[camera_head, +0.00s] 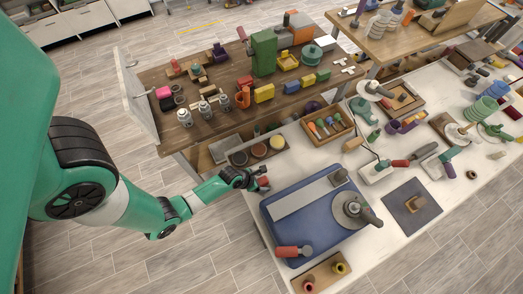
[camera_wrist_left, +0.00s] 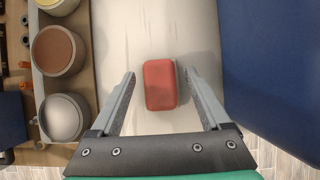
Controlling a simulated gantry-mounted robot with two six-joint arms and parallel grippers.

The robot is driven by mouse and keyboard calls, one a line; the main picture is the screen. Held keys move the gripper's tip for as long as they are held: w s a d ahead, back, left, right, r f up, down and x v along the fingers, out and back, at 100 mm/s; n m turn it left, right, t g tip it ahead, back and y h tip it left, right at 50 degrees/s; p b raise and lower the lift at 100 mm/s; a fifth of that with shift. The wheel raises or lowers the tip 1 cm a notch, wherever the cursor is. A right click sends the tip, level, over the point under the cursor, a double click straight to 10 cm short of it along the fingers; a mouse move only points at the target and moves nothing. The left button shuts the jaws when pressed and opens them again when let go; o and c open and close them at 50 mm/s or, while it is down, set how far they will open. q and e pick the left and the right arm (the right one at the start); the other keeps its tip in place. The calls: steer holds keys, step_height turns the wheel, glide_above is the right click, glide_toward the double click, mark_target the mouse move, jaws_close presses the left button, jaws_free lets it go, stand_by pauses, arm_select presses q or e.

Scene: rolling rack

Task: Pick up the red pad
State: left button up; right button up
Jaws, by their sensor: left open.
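The red pad (camera_wrist_left: 160,85) is a small rounded block lying on the white table top. It also shows in the camera_head view (camera_head: 263,182), partly hidden beside my gripper. My left gripper (camera_head: 256,181) is above the table at its near left edge. In the left wrist view its fingers (camera_wrist_left: 160,76) are spread open, one on each side of the pad, with a gap on both sides. The pad is not held. My right gripper is not in view.
A wooden tray with round pots (camera_wrist_left: 62,52) lies left of the pad in the wrist view. A blue board (camera_wrist_left: 265,75) lies to the right, and in the camera_head view it bears a metal strip (camera_head: 306,194) and a red-handled tool (camera_head: 288,252). White table shows between them.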

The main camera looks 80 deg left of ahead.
arm_select(q)
jaws_close()
stand_by(0.3)
steer(key=shift+r, duration=0.2)
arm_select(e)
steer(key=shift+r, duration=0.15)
